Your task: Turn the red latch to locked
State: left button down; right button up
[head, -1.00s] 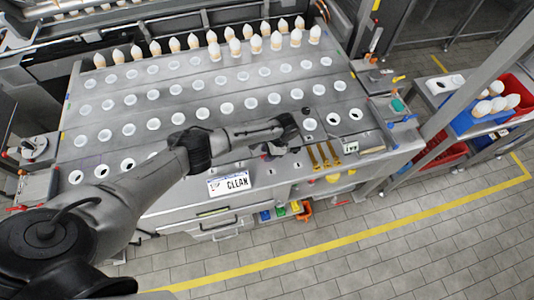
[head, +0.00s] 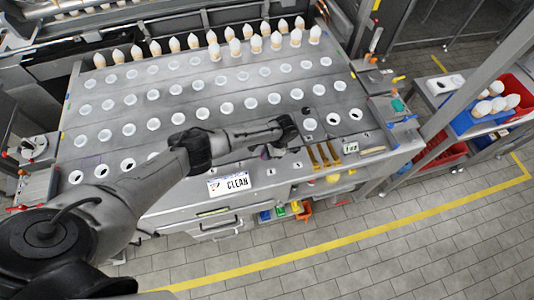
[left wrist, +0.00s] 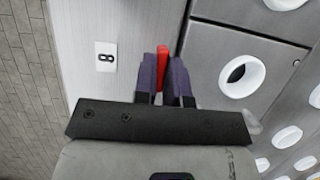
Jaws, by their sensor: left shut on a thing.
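The red latch (left wrist: 162,60) shows in the left wrist view as a narrow red bar standing between two purple finger pads. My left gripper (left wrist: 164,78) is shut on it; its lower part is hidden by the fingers. In the head view my left gripper (head: 270,152) is at the front edge of the grey hole table, right of the CLEAN sign. There the latch is hidden behind the gripper and wrist. My right gripper is not in view.
A plate marked 8 (left wrist: 105,56) is left of the latch in the wrist view. In the head view, brass bars (head: 325,156) lie just right of the gripper. White-tipped cones (head: 214,51) line the back.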

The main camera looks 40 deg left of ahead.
pick_arm(q)
jog(key=shift+n, duration=0.3)
jog(key=n+h+p, duration=0.1)
jog(key=n, duration=0.2)
jog(key=shift+s+a+g, duration=0.1)
jog(key=shift+g, duration=0.2)
jog(key=n+h+p, duration=0.1)
jog(key=n, duration=0.1)
jog(key=n+h+p, duration=0.1)
jog(key=n, duration=0.2)
jog(key=shift+a+n+h, duration=0.15)
jog(key=shift+n+h, duration=0.15)
jog(key=n+h+p, duration=0.1)
jog(key=n, duration=0.2)
jog(key=shift+n+p, duration=0.3)
jog(key=n+t+h+p, duration=0.1)
jog(key=n, duration=0.2)
jog(key=shift+a+f, duration=0.1)
jog(key=shift+f, duration=0.05)
jog(key=shift+n+t+p, duration=0.3)
jog(key=shift+n+p, duration=0.05)
jog(key=shift+n, duration=0.25)
jog(key=shift+s+f, duration=0.1)
